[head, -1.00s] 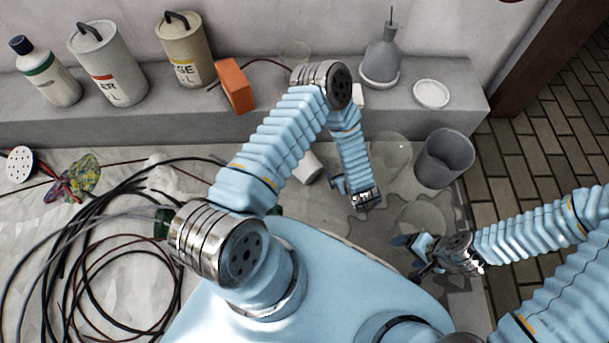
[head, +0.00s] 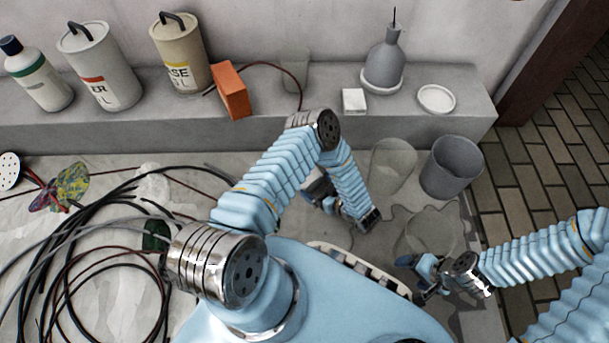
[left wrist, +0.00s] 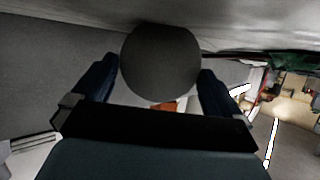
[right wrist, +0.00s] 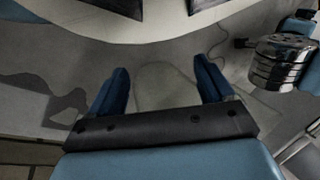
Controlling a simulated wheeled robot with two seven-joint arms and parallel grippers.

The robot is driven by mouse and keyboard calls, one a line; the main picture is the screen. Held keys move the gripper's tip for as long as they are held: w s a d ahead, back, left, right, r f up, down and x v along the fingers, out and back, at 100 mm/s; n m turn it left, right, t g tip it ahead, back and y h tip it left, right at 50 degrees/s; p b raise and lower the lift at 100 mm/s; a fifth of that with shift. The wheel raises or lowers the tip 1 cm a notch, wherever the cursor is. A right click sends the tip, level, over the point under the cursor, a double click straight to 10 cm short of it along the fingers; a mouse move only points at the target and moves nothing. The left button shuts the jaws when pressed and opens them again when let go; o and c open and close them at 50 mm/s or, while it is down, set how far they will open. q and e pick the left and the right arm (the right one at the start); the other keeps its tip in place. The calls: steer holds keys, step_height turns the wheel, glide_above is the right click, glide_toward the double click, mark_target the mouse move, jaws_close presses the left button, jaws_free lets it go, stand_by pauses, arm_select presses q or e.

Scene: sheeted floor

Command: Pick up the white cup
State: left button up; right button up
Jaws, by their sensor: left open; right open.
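The white cup is almost wholly hidden behind my left arm in the head view. In the left wrist view a round, shaded dark grey form, apparently the cup's end (left wrist: 160,62), fills the space between the fingers. My left gripper (head: 320,197) is open, low over the floor and pointing left, partly covered by its own arm. Its two blue fingers stand on either side of the round form; I cannot tell whether they touch it. My right gripper (head: 414,275) is open and empty near the floor at the right; its spread fingers also show in the right wrist view (right wrist: 161,68).
A grey bucket (head: 451,168) and a clear glass vessel (head: 393,168) stand right of my left gripper. Black cables (head: 90,250) coil at the left. The ledge (head: 320,128) behind carries canisters, an orange block (head: 230,92) and a grey flask (head: 384,65).

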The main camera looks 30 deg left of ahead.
arm_select(q)
steer(key=shift+c, duration=0.3)
steer(key=c, duration=0.9)
steer(key=shift+c, duration=0.2)
